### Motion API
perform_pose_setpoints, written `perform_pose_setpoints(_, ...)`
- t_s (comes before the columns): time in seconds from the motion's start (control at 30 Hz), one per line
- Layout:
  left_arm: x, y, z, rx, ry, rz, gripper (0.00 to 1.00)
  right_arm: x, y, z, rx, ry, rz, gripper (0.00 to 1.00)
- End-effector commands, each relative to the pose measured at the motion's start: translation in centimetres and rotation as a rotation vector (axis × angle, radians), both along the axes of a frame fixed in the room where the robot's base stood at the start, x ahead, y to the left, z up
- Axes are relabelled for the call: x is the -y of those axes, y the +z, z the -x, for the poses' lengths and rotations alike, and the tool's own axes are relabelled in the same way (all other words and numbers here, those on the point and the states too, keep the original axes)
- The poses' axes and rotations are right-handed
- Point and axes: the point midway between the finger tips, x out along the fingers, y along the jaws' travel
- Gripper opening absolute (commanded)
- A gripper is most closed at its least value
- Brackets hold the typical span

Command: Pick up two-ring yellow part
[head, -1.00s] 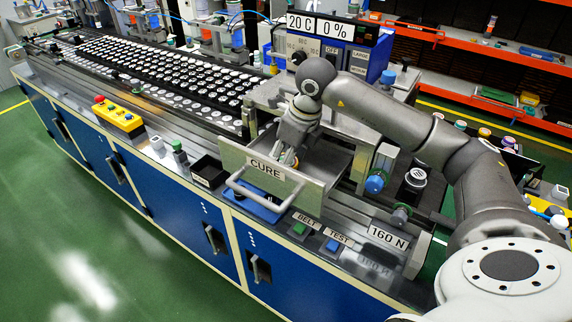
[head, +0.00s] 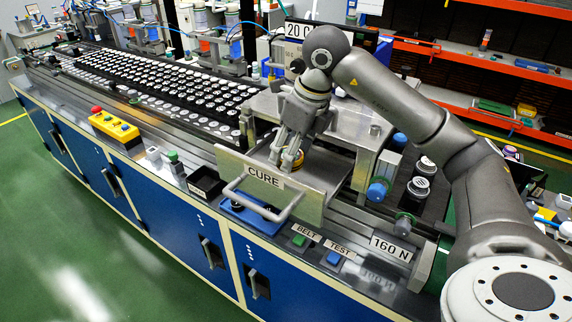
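A small yellow-orange part (head: 299,157) shows inside the open drawer labelled CURE (head: 318,204), partly hidden behind the fingers of my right gripper (head: 286,160). Its rings are too small and too covered to count. My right gripper points down into the drawer, its fingertips close beside the yellow part. The drawer's front panel and the fingers hide where they meet, so I cannot tell if it grips the part. My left gripper is not in view.
The drawer's front panel and handle (head: 262,206) stand in front of the gripper. A blue tray (head: 240,212) with dark round pieces lies below the handle. A black bin (head: 205,183) is to the left. The conveyor (head: 150,84) holds many small round parts.

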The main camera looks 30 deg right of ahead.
Motion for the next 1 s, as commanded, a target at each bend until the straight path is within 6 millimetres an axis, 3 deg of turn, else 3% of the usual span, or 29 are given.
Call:
perform_pose_setpoints(0.13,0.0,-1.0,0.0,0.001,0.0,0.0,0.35,-0.2,2.6,2.1,0.009,0.001,0.001,0.14)
perform_pose_setpoints(0.4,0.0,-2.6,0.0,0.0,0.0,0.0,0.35,-0.9,4.7,7.1,0.006,0.002,0.002,0.14)
perform_pose_setpoints(0.6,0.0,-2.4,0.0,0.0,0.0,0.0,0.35,-1.2,6.3,9.8,0.006,-0.001,0.003,0.14)
perform_pose_setpoints(1.0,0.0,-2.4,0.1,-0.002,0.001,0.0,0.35,-1.5,6.8,11.2,0.001,-0.001,0.0,0.14)
